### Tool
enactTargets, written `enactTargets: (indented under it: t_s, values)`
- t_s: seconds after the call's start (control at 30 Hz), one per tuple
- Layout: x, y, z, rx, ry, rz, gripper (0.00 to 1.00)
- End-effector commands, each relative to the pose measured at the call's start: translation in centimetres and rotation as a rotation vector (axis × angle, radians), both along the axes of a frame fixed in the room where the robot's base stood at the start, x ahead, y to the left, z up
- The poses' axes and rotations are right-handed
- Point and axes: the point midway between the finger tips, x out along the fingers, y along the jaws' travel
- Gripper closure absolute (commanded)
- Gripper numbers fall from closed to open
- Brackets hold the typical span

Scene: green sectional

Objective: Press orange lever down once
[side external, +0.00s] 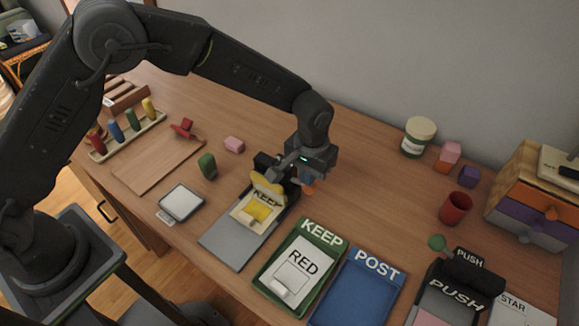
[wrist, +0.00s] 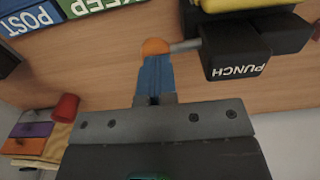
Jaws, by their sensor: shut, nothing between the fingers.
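The orange lever is a round orange knob (wrist: 155,47) on a short grey rod. The rod comes out of the side of a black block marked PUNCH (wrist: 236,52). In the side external view the orange knob (side external: 309,190) shows just under my gripper (side external: 308,180). My gripper's blue fingers (wrist: 154,78) are shut and empty, pointing at the knob. Their tips overlap the knob's edge in the wrist view; I cannot tell whether they touch it.
A green KEEP tray (side external: 264,277) and a blue POST tray (side external: 352,290) lie in front. A black PUSH device with a green knob (side external: 437,242) stands at right. A red cup (side external: 455,208), a jar (side external: 418,137) and a drawer box (side external: 530,215) stand behind it.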

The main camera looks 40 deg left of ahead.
Motion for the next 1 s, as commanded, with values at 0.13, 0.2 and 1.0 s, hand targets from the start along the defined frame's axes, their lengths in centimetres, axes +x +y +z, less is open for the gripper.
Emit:
enactTargets:
  t_s: [0.13,0.2,1.0]
  values:
    - [0.0,-0.1,1.2,-0.001,-0.001,0.0,1.0]
    - [0.0,-0.1,1.7,-0.001,-0.001,0.0,1.0]
    - [0.0,-0.1,7.9,-0.003,-0.003,0.0,1.0]
